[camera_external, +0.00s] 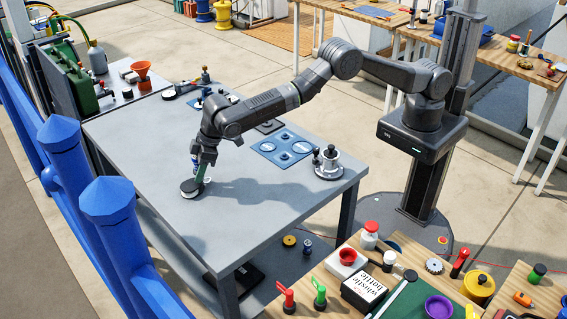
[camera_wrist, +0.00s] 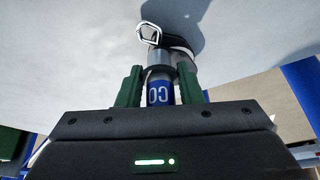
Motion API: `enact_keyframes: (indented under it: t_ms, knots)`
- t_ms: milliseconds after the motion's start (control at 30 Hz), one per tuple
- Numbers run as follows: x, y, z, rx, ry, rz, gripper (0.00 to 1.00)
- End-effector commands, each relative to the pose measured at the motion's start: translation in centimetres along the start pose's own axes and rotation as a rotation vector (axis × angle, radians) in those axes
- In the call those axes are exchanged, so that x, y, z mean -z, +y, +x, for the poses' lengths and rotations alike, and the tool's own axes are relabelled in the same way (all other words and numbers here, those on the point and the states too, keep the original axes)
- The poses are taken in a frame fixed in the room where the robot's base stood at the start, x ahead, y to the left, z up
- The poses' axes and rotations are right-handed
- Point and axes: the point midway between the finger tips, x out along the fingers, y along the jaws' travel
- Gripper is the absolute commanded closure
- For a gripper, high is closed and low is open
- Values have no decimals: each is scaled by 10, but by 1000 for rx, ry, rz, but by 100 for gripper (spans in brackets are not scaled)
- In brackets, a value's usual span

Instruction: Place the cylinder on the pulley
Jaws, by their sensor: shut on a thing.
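My gripper (camera_wrist: 160,88) is shut on a small cylinder (camera_wrist: 160,93) with a blue label reading "CO" and a grey metal end. The green fingers stand on either side of it. In the external view my gripper (camera_external: 198,176) points down over the front left of the grey table, and a bit of blue and white shows beside it. The pulley (camera_external: 189,189), a round dark and pale block, lies on the table just below the fingertips. In the wrist view its metal loop (camera_wrist: 150,36) shows past the cylinder, which hides part of it. I cannot tell whether cylinder and pulley touch.
The grey table (camera_external: 190,240) is bare around the pulley. A blue panel with round fittings (camera_external: 284,148) and a silver winch (camera_external: 327,163) are to the right. More hardware (camera_external: 181,90) lies at the back. A blue railing (camera_external: 117,225) runs along the left.

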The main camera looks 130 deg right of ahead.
Motion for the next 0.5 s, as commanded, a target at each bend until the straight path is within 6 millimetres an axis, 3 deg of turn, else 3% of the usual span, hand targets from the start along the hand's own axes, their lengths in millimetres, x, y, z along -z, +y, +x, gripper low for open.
enact_keyframes:
  t_ms: [67,100,200,500]
  knots:
    - [-1,0,3,0,0,0,92]
    - [-2,0,4,0,0,0,65]
    - [-1,0,3,0,0,0,45]
    - [-1,0,2,0,0,0,45]
